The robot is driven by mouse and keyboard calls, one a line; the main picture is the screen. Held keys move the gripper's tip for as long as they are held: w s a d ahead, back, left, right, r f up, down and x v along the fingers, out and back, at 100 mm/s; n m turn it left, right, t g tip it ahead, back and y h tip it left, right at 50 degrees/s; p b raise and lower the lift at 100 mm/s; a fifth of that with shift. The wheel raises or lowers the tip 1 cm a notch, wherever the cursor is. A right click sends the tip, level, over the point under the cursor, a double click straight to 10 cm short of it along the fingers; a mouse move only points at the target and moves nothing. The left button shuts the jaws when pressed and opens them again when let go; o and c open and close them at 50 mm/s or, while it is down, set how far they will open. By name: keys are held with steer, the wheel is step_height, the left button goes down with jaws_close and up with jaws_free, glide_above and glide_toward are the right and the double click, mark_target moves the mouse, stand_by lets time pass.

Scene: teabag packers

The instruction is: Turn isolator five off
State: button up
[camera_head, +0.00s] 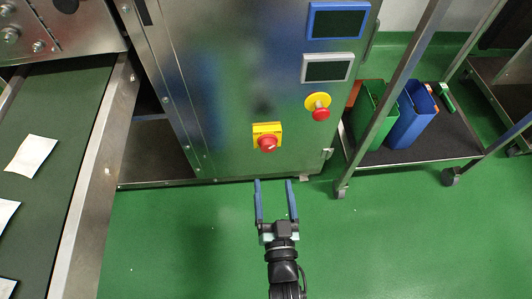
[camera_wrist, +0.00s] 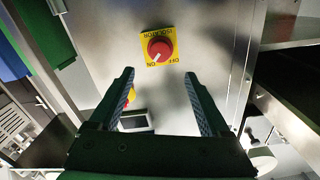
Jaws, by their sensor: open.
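The isolator (camera_head: 257,131) is a yellow plate with a red rotary knob (camera_head: 267,143) on the steel cabinet front. In the wrist view the isolator plate (camera_wrist: 173,37) appears upside down, with ISOLATOR, ON and OFF lettering. The white mark on its red knob (camera_wrist: 158,46) points toward ON. No number five is readable. My gripper (camera_head: 273,182) is open and empty, with its blue fingers apart. In the head view it shows below the knob, not touching it. In the wrist view the knob lies between and beyond the fingertips (camera_wrist: 158,74).
A red push button (camera_head: 321,114) on a yellow disc and two display panels (camera_head: 327,68) (camera_head: 338,21) are on the cabinet. A trolley (camera_head: 455,147) with green and blue bins stands right. A conveyor (camera_head: 70,110) carrying white packets is left. Green floor before the cabinet is clear.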

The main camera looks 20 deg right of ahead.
mark_target(269, 149)
steer(key=b+x, duration=0.3)
steer(key=x, duration=0.7)
steer(key=shift+w+b, duration=0.25)
steer(key=shift+b, duration=0.1)
jaws_close()
